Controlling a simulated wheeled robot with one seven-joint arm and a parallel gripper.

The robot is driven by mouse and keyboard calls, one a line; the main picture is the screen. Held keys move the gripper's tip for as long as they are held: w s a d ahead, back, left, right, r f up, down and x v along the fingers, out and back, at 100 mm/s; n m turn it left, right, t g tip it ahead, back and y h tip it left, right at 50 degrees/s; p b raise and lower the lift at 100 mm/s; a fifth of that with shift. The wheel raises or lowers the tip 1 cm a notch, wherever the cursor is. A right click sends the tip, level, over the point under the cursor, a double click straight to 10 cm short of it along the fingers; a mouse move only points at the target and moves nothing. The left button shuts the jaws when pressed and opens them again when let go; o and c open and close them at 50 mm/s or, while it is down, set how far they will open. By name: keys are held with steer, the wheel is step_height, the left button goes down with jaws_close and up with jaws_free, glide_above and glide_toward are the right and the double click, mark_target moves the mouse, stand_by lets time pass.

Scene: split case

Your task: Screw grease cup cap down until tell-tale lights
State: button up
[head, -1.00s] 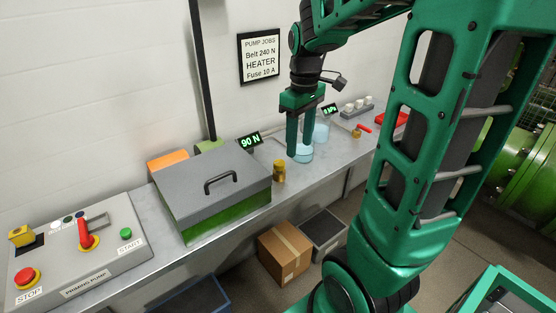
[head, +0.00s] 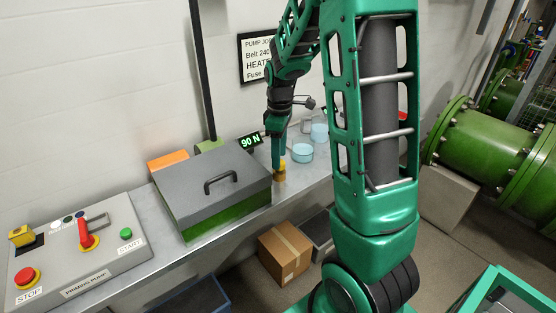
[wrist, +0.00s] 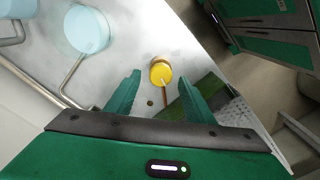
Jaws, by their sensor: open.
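The grease cup, a small brass-yellow cylinder, stands upright on the grey bench to the right of the grey-lidded case; its yellow cap (head: 281,165) is partly covered by my gripper (head: 279,158) in the head view. In the wrist view the round cap (wrist: 160,73) lies roughly midway between my two green fingertips (wrist: 158,90), slightly past them. My gripper is open, pointing down, with nothing held. I cannot tell whether the fingers touch the cap. A small dark spot (wrist: 150,102) lies near the cup; I cannot tell whether it is the tell-tale.
The case (head: 212,185) with a black handle stands close left of the cup. A green "90 N" display (head: 250,141) is behind. Pale blue round vessels (head: 302,152) stand to the right. A control panel (head: 80,250) is at the left. A cardboard box (head: 284,254) is on the floor.

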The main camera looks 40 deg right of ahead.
steer(key=shift+f, duration=1.2)
steer(key=c, duration=1)
steer(key=shift+d, duration=0.1)
steer(key=shift+c, duration=0.2)
